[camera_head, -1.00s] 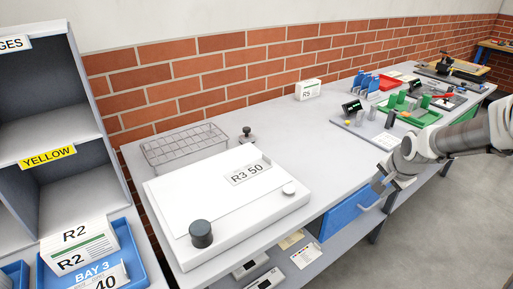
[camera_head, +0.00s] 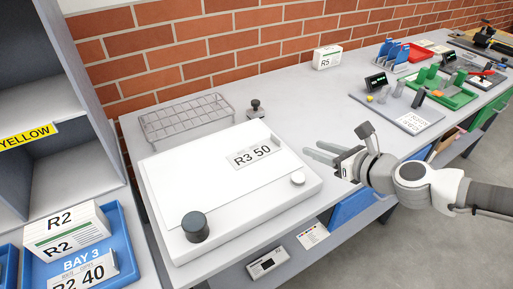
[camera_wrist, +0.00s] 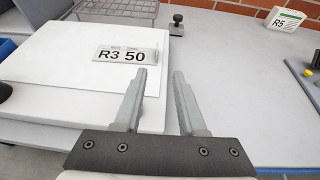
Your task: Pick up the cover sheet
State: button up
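A pale grey printed sheet marked "R3 50" (camera_head: 252,157) lies flat near the right end of a larger white sheet (camera_head: 205,183) on a low white device (camera_head: 258,208). I cannot tell for sure which of these is the cover sheet. The printed sheet also shows in the wrist view (camera_wrist: 124,55), left of my fingers. My gripper (camera_head: 313,151) is open and empty, above the table to the right of the device.
A dark knob (camera_head: 195,227) and a small white knob (camera_head: 297,179) stand up from the device. A wire rack (camera_head: 187,116) and a small dark-topped post (camera_head: 256,108) are behind it. Blue bay trays (camera_head: 118,245) are at left.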

jog(key=b, duration=0.3)
send_near(278, 139)
jog(key=x, duration=0.5)
jog(key=shift+w+d+r, duration=0.15)
jog(key=shift+w+r, duration=0.05)
jog(key=shift+w, duration=0.15)
jog(key=x, duration=0.1)
jog(key=b+x, duration=0.1)
jog(key=x, duration=0.2)
jog(key=shift+s+f+b, duration=0.25)
jog(key=shift+f+b, duration=0.05)
jog(key=shift+f, duration=0.05)
jog(key=shift+w+a+f, duration=0.15)
jog(key=shift+w+a, duration=0.35)
grip_shut()
